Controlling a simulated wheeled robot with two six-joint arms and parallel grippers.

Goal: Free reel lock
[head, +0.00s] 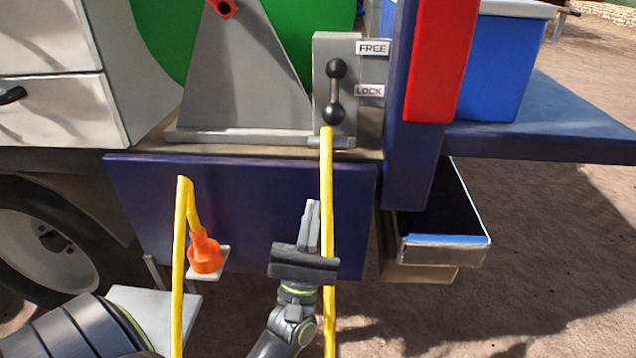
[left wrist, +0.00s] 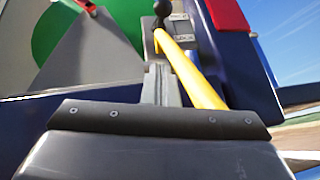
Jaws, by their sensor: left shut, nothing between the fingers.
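The reel lock is a grey plate (head: 322,75) with a lever that has a black ball at each end (head: 335,90). The lever stands nearly upright, its lower ball a little below the LOCK label (head: 369,91) and its upper ball beside and below the FREE label (head: 373,48). The green reel (head: 290,35) stands behind a grey support, left of the plate. My left gripper (head: 312,208) is shut and empty, below the lever and pointing up. In the left wrist view, its fingers (left wrist: 160,80) point toward the lock plate. My right gripper is out of view.
A yellow line (head: 326,180) hangs just right of my left gripper, in front of the purple panel (head: 270,185). Another yellow line ends at an orange fitting (head: 206,252). A purple post (head: 408,150) and open drawer (head: 450,242) stand right.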

